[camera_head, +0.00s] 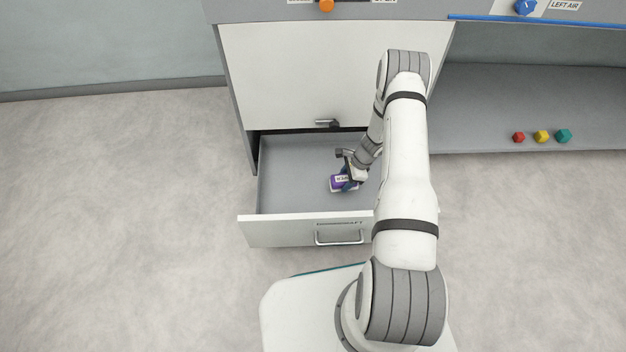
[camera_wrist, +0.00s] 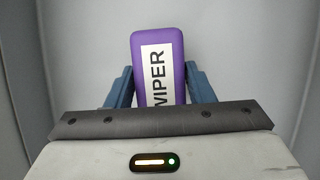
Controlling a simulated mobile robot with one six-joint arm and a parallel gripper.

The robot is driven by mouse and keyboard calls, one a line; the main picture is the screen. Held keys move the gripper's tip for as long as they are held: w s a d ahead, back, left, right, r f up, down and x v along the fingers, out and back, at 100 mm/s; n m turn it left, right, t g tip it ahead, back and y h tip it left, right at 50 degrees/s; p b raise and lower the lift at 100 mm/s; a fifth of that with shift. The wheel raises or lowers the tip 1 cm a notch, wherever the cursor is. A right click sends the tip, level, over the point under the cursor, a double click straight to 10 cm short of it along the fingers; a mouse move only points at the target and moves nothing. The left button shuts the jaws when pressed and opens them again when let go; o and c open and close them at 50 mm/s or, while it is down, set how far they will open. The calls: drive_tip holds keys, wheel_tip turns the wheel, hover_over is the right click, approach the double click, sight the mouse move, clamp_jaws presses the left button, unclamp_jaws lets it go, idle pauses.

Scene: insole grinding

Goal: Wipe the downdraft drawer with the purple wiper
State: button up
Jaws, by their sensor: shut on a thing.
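The purple wiper (camera_head: 340,184) has a white label and is inside the open downdraft drawer (camera_head: 290,175), right of the middle of its floor in the head view. My gripper (camera_head: 350,176) is shut on the wiper from above. In the wrist view the wiper (camera_wrist: 158,68), labelled WIPER, sits between the two blue fingers of my gripper (camera_wrist: 160,88). Whether the wiper touches the drawer floor I cannot tell. My arm hides the right end of the drawer.
The drawer front has a metal handle (camera_head: 340,237). A white cabinet door (camera_head: 310,75) stands above the drawer. Red (camera_head: 519,137), yellow (camera_head: 542,137) and teal (camera_head: 563,135) pieces lie on the grey shelf (camera_head: 480,110) at right. The floor at left is clear.

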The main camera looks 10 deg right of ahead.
drive_tip(key=shift+r+p, duration=1.2)
drive_tip(key=shift+r, duration=1.15)
